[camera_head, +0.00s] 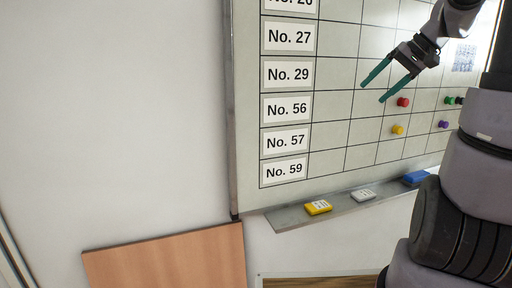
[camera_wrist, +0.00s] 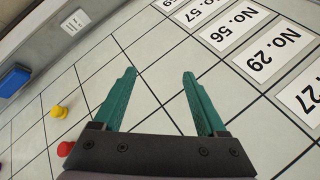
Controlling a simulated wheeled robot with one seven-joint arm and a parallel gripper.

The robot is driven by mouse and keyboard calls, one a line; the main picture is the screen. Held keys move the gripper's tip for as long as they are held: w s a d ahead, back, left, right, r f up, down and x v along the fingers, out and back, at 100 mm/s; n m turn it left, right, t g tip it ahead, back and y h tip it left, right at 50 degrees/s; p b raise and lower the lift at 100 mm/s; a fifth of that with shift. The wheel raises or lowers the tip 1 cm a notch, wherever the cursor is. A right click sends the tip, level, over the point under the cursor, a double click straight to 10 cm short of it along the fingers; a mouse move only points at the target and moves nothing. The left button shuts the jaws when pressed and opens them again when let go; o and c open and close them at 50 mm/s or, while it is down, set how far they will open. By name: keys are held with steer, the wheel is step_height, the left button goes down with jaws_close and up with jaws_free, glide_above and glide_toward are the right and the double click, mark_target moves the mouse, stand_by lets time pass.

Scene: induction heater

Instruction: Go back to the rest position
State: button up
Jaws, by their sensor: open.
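My gripper (camera_head: 374,86) has two green fingers and hangs in front of the whiteboard (camera_head: 334,102), at the upper right of the head view. The fingers are apart with nothing between them. In the wrist view my gripper (camera_wrist: 160,85) is also open and empty, with the board's grid behind it. I cannot tell the exact gap between the fingertips and the board. No distinct rest place shows in either view.
Red (camera_head: 403,102) and yellow (camera_head: 397,130) magnets sit on the board below and right of my gripper. A ledge (camera_head: 285,216) under the board holds a yellow block (camera_head: 318,207), a white block (camera_head: 363,195) and a blue block (camera_head: 415,177). A wooden panel (camera_head: 170,262) stands lower left.

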steer(key=s+a+m+t+h, duration=0.1)
steer(key=s+a, duration=0.3)
steer(key=s, duration=0.4)
steer(key=s+a+t+h, duration=0.1)
steer(key=s+a+h, duration=0.2)
steer(key=s+a, duration=0.2)
steer(key=s, duration=0.3)
steer(key=shift+s+a+m, duration=0.15)
steer(key=shift+a+m, duration=0.05)
steer(key=shift+m, duration=0.2)
